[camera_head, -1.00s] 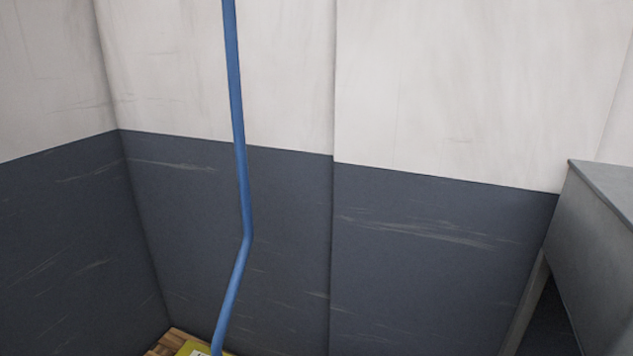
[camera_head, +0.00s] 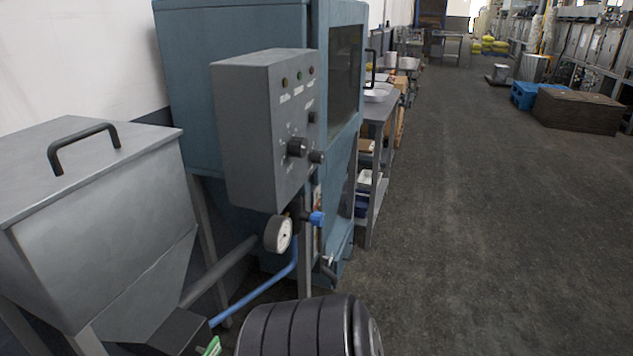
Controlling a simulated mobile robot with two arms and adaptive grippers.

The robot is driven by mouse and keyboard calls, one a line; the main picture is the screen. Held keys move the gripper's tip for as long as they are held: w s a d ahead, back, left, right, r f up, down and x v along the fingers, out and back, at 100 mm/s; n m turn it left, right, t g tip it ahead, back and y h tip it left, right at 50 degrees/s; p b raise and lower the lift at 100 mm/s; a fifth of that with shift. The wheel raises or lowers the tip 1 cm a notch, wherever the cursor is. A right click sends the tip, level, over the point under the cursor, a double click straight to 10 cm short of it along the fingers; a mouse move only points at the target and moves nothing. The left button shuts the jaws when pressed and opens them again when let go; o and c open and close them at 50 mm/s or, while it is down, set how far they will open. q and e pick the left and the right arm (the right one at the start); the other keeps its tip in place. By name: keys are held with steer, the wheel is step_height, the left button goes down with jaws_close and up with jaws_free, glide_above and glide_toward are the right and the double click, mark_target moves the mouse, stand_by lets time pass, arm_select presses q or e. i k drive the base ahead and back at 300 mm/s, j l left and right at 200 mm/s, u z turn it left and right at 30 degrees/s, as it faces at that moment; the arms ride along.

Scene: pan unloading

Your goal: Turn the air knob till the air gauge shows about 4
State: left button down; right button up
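The air gauge (camera_head: 278,234) is a small round dial with a pale face and dark rim, below the grey control box. It is seen at an angle and the needle is too small to read. A blue knob (camera_head: 317,218) sits just right of the gauge and looks like the air knob. Its setting cannot be told. Black knobs (camera_head: 297,147) and small coloured lamps are on the control box face (camera_head: 262,130). Neither of my grippers is in view.
A grey hopper (camera_head: 110,230) with a black handle stands at left. A blue-green cabinet (camera_head: 235,25) stands behind the control box. A blue hose (camera_head: 255,292) runs below the gauge. A shelved table (camera_head: 378,110) stands beyond. The floor at right is clear up to a dark crate (camera_head: 577,110).

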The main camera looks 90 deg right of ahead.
mark_target(316, 219)
steer(key=z, duration=0.4)
steer(key=l+z, duration=0.1)
steer(key=z, duration=0.75)
steer(key=l+z, duration=0.1)
steer(key=z, duration=1.15)
